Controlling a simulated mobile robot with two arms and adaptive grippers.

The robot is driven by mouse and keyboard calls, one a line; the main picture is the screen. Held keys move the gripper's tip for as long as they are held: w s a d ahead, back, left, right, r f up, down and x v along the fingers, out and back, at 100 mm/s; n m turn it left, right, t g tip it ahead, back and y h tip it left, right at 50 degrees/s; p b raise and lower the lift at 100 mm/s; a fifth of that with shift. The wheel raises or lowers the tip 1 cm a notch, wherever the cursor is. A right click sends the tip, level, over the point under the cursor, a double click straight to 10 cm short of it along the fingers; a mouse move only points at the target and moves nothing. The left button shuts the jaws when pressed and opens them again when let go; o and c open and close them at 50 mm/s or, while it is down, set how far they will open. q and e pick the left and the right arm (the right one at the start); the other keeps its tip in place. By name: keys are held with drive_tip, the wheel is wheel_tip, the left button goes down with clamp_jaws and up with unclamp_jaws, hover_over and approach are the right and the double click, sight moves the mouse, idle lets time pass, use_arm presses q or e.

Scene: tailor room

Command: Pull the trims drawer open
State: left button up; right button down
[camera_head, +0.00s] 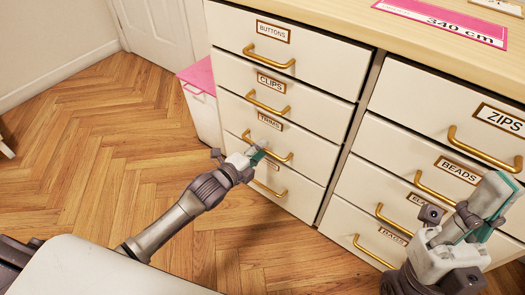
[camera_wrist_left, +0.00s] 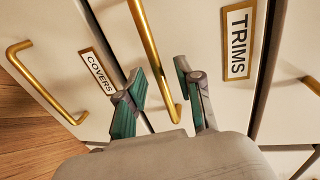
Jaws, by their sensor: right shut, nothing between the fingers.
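The trims drawer (camera_head: 310,147) is the third one down in the left stack and looks flush with its neighbours. Its TRIMS label (camera_wrist_left: 238,40) shows large in the left wrist view. Its gold bar handle (camera_wrist_left: 147,35) runs between the fingers of my left gripper (camera_wrist_left: 163,82), which are apart on both sides of it. In the head view my left gripper (camera_head: 256,157) covers part of this handle. My right gripper (camera_head: 490,205) is shut and empty, in front of the right stack of drawers.
The buttons drawer (camera_head: 230,30) and clips drawer (camera_head: 315,108) are above, and the covers drawer (camera_wrist_left: 97,110) is below. The right stack has the zips drawer (camera_head: 420,95) and beads drawer (camera_head: 400,150). A pink-lidded white bin (camera_head: 203,110) stands left of the cabinet.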

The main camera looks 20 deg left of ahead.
use_arm(q)
drive_tip(key=shift+x, duration=0.9)
drive_tip(key=shift+s, duration=0.1)
clamp_jaws()
